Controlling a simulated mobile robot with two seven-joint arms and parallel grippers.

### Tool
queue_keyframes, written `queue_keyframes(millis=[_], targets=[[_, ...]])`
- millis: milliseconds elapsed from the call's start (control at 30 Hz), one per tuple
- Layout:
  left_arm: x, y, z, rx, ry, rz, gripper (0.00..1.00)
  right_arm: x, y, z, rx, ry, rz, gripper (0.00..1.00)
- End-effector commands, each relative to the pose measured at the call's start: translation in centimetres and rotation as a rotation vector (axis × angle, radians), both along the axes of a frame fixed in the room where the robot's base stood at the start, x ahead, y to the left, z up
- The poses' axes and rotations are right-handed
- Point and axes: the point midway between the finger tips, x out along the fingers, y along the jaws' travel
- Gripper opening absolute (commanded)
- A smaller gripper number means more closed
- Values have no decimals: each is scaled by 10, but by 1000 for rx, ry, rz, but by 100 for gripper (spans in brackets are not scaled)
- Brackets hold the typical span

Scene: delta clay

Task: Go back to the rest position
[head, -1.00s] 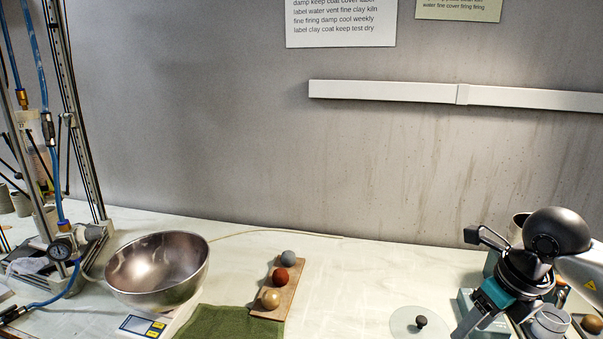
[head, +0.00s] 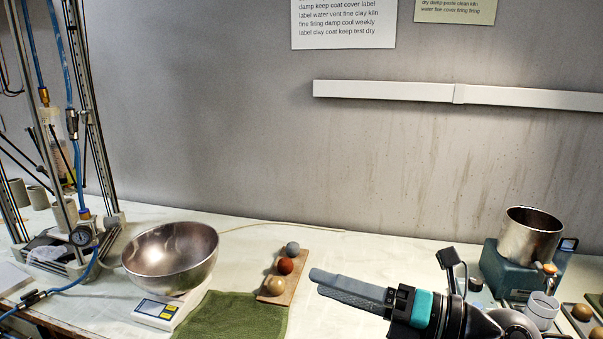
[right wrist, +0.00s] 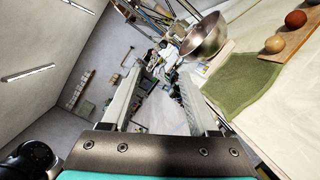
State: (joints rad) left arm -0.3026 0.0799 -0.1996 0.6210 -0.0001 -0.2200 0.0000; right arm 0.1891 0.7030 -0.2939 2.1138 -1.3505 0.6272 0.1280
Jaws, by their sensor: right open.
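My right gripper (head: 345,290) is in the lower right of the head view, raised over the front of the table with its fingers pointing left. In the right wrist view its two fingers (right wrist: 158,100) stand apart with nothing between them. The left gripper is in neither view.
A metal bowl (head: 150,262) sits on a white scale (head: 158,310) at the left. A green cloth (head: 235,318) and a wooden board (head: 288,290) with three clay balls lie right of it. A metal pot (head: 530,238) stands on a teal device at the right. A tall frame (head: 92,130) stands far left.

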Motion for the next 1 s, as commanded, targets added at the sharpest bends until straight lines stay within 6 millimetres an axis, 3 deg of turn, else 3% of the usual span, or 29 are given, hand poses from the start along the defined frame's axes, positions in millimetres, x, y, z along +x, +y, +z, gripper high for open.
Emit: queue_keyframes(millis=[100,233,333,433,567,733,900,1000], targets=[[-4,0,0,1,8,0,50,6,-6,29,283,60,-111,60],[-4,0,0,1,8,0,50,18,-32,45,564,160,-266,60],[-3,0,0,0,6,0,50,28,-60,42,760,263,-408,60],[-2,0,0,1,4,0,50,35,-90,24,932,384,-563,60],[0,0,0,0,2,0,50,34,-126,-18,1118,575,-784,60],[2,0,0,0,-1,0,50,10,-158,-96,1284,870,-1094,60],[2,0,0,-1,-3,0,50,-45,-162,-178,1348,1210,-1404,60],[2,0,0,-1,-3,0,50,-82,-155,-214,1333,1396,-1552,60]])
